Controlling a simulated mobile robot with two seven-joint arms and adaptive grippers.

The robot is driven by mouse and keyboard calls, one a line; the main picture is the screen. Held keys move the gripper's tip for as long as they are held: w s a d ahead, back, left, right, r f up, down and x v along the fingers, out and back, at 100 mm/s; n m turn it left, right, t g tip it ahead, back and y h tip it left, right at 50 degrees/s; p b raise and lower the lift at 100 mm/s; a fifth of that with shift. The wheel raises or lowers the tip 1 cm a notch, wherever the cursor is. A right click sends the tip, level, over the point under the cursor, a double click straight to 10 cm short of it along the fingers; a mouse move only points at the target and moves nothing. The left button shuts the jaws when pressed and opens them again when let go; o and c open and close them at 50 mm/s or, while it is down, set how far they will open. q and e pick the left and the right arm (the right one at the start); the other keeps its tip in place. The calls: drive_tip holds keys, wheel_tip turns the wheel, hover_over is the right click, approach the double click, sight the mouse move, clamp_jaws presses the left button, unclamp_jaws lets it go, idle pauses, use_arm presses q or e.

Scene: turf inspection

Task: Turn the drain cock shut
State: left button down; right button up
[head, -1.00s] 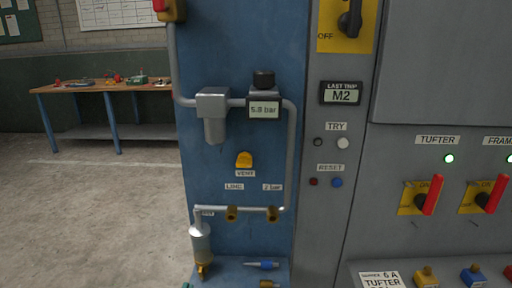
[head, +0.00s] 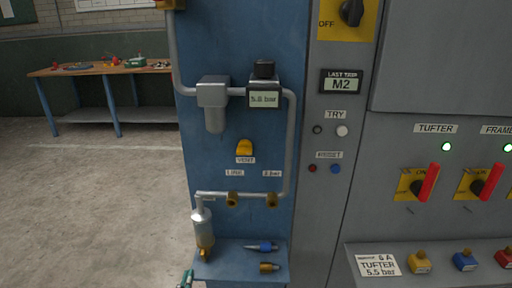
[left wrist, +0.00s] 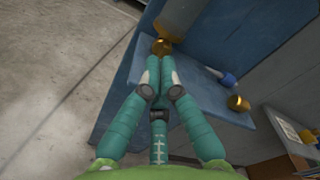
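The drain cock (head: 204,254) is a small brass piece under the grey filter bowl (head: 202,228), at the lower left of the blue panel. In the left wrist view the brass cock (left wrist: 161,46) sits just beyond my fingertips. My left gripper (left wrist: 160,62) has its two teal fingers together, pointing at the cock from below, with nothing visible between them. In the head view only a teal tip of my left gripper (head: 187,279) shows, below and left of the cock and apart from it. Which way the cock's handle points is too small to tell. My right gripper is not in view.
A blue shelf (head: 226,268) juts out beside the cock, holding a blue-collared fitting (head: 262,247) and a brass fitting (head: 269,267). Two brass valves (head: 232,199) sit on the pipe above. A switch cabinet (head: 440,190) stands right. The floor at left is clear.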

sight(204, 254)
use_arm(q)
drive_tip(key=w, duration=0.5)
drive_tip(key=shift+w+d, duration=0.1)
drive_tip(key=shift+w, duration=0.9)
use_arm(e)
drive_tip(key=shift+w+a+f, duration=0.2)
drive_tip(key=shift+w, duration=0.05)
